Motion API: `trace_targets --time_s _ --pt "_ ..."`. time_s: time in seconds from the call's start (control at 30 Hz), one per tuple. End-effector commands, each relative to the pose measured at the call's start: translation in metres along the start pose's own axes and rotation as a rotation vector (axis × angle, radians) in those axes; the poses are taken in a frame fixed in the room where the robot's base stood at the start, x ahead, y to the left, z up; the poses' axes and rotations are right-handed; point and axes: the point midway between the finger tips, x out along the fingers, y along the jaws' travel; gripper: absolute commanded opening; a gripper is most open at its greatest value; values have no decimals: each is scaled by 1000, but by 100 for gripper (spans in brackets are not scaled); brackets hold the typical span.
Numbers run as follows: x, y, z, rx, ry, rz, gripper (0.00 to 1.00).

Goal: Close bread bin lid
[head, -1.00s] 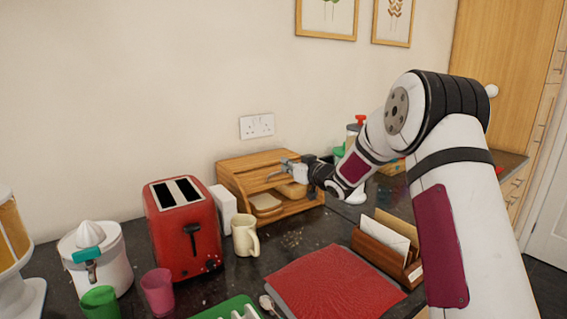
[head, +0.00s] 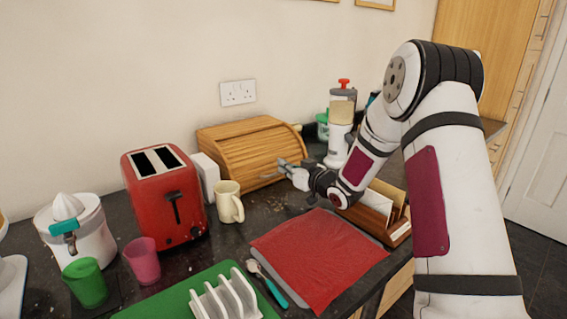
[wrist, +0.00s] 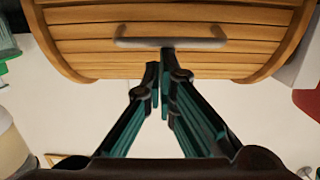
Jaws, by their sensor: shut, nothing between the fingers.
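The wooden bread bin (head: 245,148) stands against the wall at the back of the dark counter. Its slatted roll lid (head: 252,158) is down over the front, and no bread or opening shows. In the wrist view the lid (wrist: 180,60) fills the upper part, with a grey bar handle (wrist: 170,43) across it. My gripper (head: 282,166) is in front of the lid's lower right part. In the wrist view my gripper (wrist: 165,65) is shut and empty, its fingertips just by the handle. I cannot tell whether they touch it.
A letter rack (head: 385,215) and a red cloth (head: 315,255) lie in front.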

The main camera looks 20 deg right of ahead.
Motion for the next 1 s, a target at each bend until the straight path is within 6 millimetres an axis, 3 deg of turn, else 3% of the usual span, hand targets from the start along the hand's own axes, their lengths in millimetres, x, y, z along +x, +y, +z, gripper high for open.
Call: trace_targets --time_s 0.63,0.77,1.0 --pt "-6 1 8 4 -14 2 0" --pt "-21 1 7 2 -11 3 0" --pt "-69 1 3 1 -3 3 0"
